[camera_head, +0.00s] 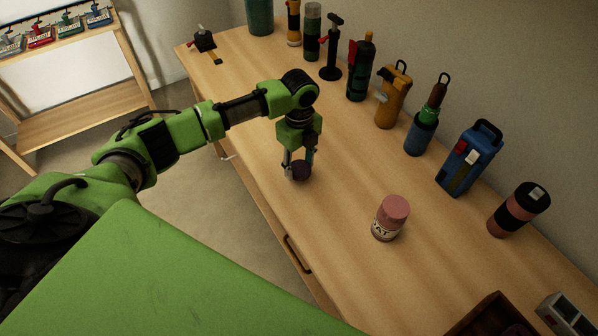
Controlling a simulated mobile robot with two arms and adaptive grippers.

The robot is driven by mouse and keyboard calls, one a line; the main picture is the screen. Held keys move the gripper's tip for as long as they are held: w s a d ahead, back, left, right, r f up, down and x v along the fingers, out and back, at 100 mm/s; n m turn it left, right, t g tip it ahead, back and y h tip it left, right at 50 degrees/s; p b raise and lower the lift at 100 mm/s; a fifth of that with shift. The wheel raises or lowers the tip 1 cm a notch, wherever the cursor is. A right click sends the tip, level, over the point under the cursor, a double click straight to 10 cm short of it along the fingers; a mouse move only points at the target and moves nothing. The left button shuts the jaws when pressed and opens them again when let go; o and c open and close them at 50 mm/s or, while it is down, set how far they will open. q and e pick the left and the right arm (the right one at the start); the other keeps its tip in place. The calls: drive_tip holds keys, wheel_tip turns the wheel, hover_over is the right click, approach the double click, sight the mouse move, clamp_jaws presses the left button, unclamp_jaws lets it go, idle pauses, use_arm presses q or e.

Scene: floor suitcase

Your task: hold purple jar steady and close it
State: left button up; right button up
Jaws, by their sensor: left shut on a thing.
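My left gripper (299,165) points down over the wooden counter, left of its middle. It is shut on a small dark purple thing (301,171), which looks like the purple jar or its lid; the fingers hide part of it. It is at or just above the counter top, and I cannot tell if it touches. I cannot make out whether it is open or closed. A pink jar (391,217) with a pink lid and a pale label stands upright to the right, apart from the gripper. My right gripper does not show.
Along the wall on the wooden counter (345,190) stand several bottles and tools, among them a yellow one (391,95), a blue case (471,157) and a black and pink cup (518,209). A dark box (492,318) is at the lower right. The counter around the gripper is clear.

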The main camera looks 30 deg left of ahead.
use_arm(q)
drive_tip(key=s+d+r+b, duration=0.1)
drive_tip(key=s+d+r, duration=0.3)
drive_tip(key=s+r, duration=0.5)
drive_tip(key=s, duration=0.4)
drive_tip(key=shift+s+r, duration=0.15)
drive_tip(key=shift+r, duration=0.15)
drive_tip(key=shift+d, duration=0.15)
